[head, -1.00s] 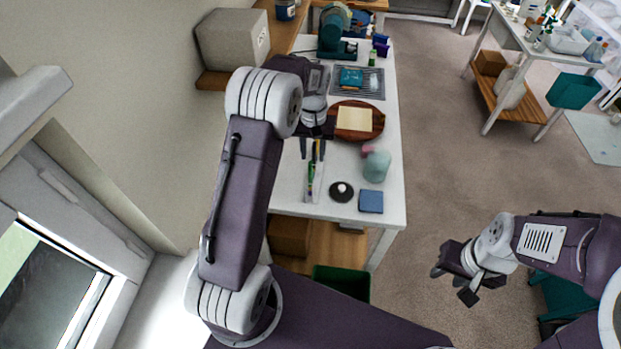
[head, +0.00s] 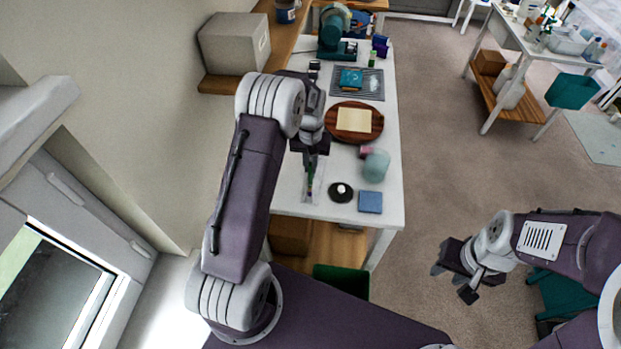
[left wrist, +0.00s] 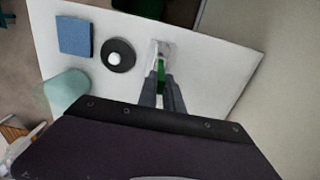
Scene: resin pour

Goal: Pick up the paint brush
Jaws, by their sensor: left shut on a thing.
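The paint brush (head: 311,178) shows as a thin strip with a green part at the left front of the white table. It lies over a pale, clear-looking tray or sheet (head: 307,196). My left gripper (head: 311,163) is shut on it from above. In the left wrist view the green part of the brush (left wrist: 160,72) shows between the fingertips of my left gripper (left wrist: 161,84). The fingers hide the rest of it, and I cannot tell whether it is lifted. My right gripper (head: 456,283) is over the floor at the right, its fingers apart and empty.
A black disc with a white knob (head: 341,192), a blue square (head: 370,202) and a pale green cup (head: 376,166) stand right of the brush. A round wooden board (head: 374,134) with a pale sheet lies behind. The front right corner of the table (head: 395,213) is bare.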

